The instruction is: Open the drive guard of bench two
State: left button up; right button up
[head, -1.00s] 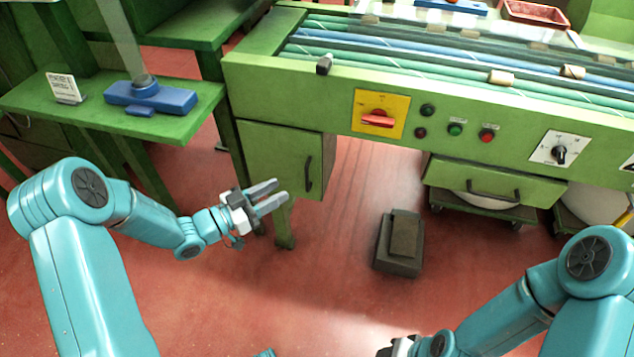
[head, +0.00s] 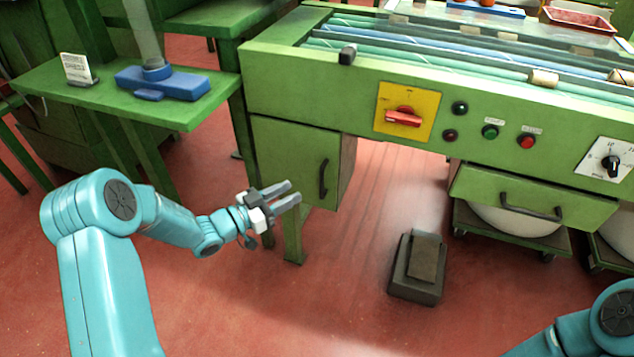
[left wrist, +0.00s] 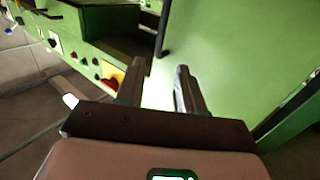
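The bench is green, with a green door (head: 285,160) on its front below the left end of the panel. I take this door to be the drive guard; it looks shut. It has a dark vertical handle (head: 323,178) near its right edge. My left gripper (head: 294,193) is open and empty, left of the handle and in front of the door's lower part, apart from the handle. In the left wrist view the two fingers (left wrist: 158,86) are spread, with the green door (left wrist: 235,50) ahead and the dark handle (left wrist: 164,32) beyond the fingertips. My right gripper is out of view.
A dark pedal-like box (head: 418,268) stands on the floor at right. A green drawer (head: 530,195) is under the bench. A side table (head: 80,97) holds a blue device (head: 163,83). Red floor lies clear in front.

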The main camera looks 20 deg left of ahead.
aim_at(316, 179)
pick_arm(q)
jog(key=b+x, duration=0.1)
jog(key=x, duration=0.8)
jog(key=shift+d+b, duration=0.1)
jog(key=shift+b, duration=0.3)
grip_shut()
